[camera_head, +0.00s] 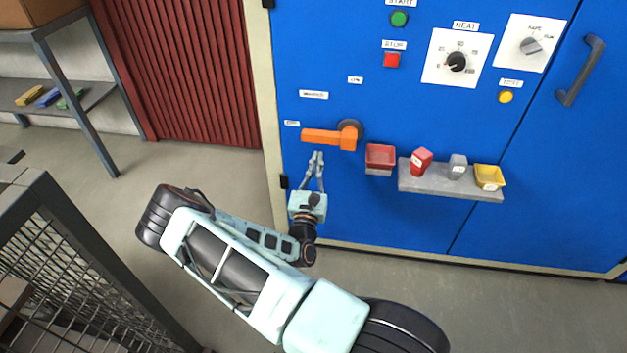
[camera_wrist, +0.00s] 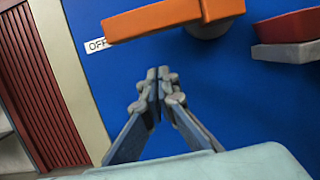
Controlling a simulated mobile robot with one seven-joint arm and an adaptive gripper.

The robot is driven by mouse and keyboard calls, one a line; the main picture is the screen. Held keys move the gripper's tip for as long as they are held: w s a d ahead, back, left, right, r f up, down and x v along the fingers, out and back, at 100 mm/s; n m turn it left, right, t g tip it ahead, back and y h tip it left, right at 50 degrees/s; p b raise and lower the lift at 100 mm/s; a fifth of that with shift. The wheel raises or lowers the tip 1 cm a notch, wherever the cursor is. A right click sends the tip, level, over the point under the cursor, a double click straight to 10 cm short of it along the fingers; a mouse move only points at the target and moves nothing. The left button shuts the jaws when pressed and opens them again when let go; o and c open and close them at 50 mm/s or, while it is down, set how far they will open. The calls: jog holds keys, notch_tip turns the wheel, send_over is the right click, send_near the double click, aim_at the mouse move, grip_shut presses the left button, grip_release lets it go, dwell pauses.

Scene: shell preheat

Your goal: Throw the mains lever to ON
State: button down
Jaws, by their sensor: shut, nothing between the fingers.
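The orange mains lever (camera_head: 325,137) is on the blue cabinet, its handle pointing left from a dark round pivot at its right end. In the wrist view the lever (camera_wrist: 155,19) crosses the top, with a label (camera_wrist: 96,45) reading OFF at its left tip. A small label (camera_head: 355,80) above the pivot appears to read ON. My gripper (camera_head: 317,155) is just below the lever in the head view, fingers pointing up. In the wrist view its fingertips (camera_wrist: 158,75) are together and empty, with a gap between them and the lever.
Buttons and dials sit above. A mesh cage (camera_head: 70,270) stands at left. The floor before the red shutter is clear.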

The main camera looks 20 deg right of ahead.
aim_at(329, 138)
jog(key=shift+s+a+r, duration=0.1)
jog(key=shift+s+r, duration=0.05)
jog(key=shift+r, duration=1.7)
jog(key=shift+r, duration=0.1)
